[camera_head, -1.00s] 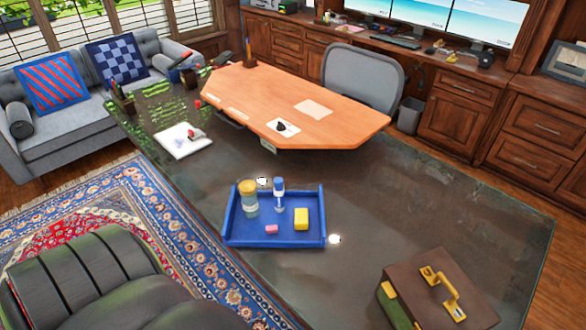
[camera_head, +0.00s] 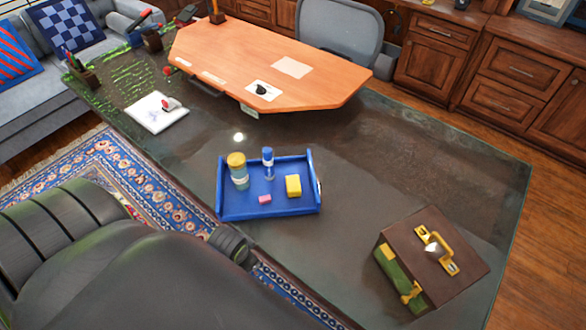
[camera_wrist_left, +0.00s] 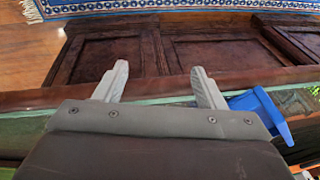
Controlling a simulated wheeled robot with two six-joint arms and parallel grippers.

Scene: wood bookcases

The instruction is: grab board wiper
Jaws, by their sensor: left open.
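I cannot tell for sure which object is the board wiper. A yellow block (camera_head: 293,186) sits at the right in the blue tray (camera_head: 262,214) on the dark glass-topped desk. A small pink block (camera_head: 265,199) lies left of it. My left gripper (camera_wrist_left: 160,80) is open and empty in the left wrist view, beside the desk's edge. A corner of the tray shows to its right there (camera_wrist_left: 262,110). In the head view I cannot make out the left gripper's fingers. My right gripper is not in view.
The tray also holds a yellow-lidded jar (camera_head: 238,170) and a blue-capped bottle (camera_head: 268,163). A brown case (camera_head: 435,262) stands at the right. An orange tabletop (camera_head: 270,60) lies behind. A black leather chair (camera_head: 50,245) fills the lower left.

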